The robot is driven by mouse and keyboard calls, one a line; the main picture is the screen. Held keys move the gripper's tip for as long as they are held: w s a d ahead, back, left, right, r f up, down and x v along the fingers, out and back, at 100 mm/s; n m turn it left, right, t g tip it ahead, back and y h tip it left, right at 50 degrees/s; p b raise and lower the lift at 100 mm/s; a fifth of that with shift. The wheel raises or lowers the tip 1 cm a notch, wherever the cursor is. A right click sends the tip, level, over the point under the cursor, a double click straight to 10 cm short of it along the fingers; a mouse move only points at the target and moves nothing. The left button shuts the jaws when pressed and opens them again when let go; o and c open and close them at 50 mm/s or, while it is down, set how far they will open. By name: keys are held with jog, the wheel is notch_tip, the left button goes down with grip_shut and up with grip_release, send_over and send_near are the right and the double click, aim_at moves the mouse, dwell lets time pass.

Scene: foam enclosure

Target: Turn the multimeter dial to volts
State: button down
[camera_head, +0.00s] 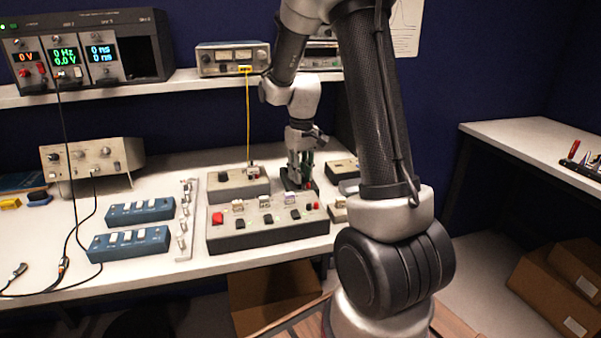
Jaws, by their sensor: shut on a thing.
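My gripper (300,178) points down at the bench, behind the large grey control box. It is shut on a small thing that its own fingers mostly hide. A small dark device (289,183) sits right under the fingers, with green and a bit of red showing beside it. I cannot tell whether this is the multimeter, and no dial face or markings can be read there.
The large grey control box (268,237) with switches stands just in front of my gripper. A smaller grey box (232,189) is to its left. Blue switch boxes (128,243) lie further left. A shelf (150,89) above holds an instrument rack (127,48) and a meter unit (220,59) with a yellow cable.

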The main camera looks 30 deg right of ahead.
jog(key=m, duration=0.4)
jog(key=shift+m, duration=0.7)
jog(key=c, duration=1.5)
grip_release()
jog(key=shift+o, duration=0.2)
jog(key=shift+r, duration=0.1)
notch_tip(320, 180, up, 12)
jog(key=shift+d, duration=0.15)
